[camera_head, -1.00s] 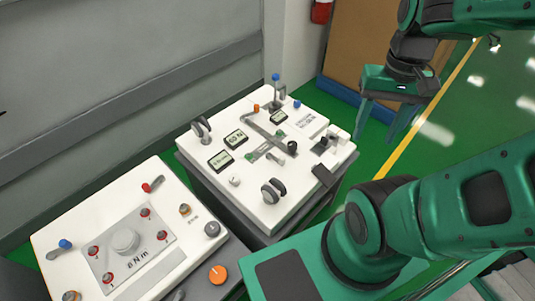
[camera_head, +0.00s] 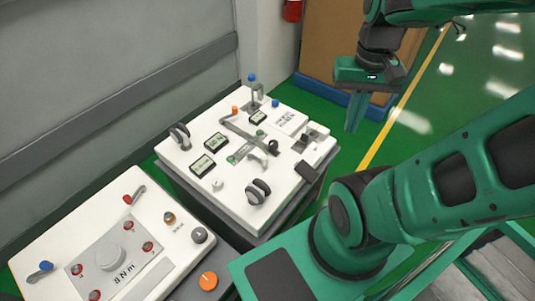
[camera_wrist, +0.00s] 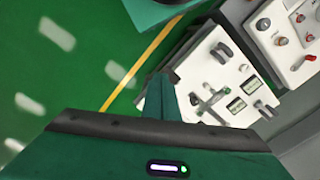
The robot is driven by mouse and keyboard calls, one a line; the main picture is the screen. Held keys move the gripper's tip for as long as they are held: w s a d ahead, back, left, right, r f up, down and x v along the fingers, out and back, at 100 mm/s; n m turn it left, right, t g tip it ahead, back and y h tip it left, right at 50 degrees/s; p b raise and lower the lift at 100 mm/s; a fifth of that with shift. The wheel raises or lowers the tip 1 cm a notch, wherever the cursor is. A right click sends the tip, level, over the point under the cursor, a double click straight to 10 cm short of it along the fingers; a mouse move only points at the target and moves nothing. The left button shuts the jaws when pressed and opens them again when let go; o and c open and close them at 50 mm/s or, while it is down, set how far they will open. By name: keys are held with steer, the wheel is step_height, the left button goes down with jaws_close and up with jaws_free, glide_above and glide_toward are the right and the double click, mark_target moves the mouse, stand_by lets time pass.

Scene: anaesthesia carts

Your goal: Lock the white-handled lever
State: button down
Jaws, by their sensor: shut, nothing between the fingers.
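On the far cart's white top (camera_head: 180,155), a white handle-like piece (camera_head: 316,131) sits over a dark slot near the right edge. It looks like the white-handled lever, but its position is too small to read surely. A pale bar (camera_head: 256,161) and a dark-knobbed lever (camera_head: 273,146) are nearer the middle of the panel. My gripper (camera_head: 354,124) is shut and empty, pointing down, to the right of and above the cart, apart from it. In the wrist view my shut fingers (camera_wrist: 160,97) hide part of the panel's edge.
A nearer cart (camera_head: 130,205) with a large white dial (camera_head: 107,257) and several knobs stands at the lower left. A grey wall (camera_head: 90,70) is behind. A brown board (camera_head: 345,45) stands at the back. Green floor (camera_head: 440,75) is free on the right.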

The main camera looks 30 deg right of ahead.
mark_target(257, 158)
steer(key=w+f+m+y, duration=0.1)
steer(key=w+f+m, duration=0.3)
steer(key=w+f, duration=0.5)
steer(key=w+a+f+m+y, duration=0.1)
steer(key=w+f+m, duration=0.4)
steer(key=w+f, duration=0.5)
steer(key=shift+w+f+m+y, duration=0.3)
steer(key=shift+w+y, duration=0.1)
steer(key=shift+w, duration=1.85)
steer(key=shift+a, duration=0.1)
steer(key=x, duration=1)
steer(key=shift+s, duration=0.15)
steer(key=shift+s+a, duration=0.1)
steer(key=shift+a, duration=1.15)
steer(key=shift+s+a, duration=0.1)
steer(key=shift+a, duration=0.65)
steer(key=shift+d, duration=0.15)
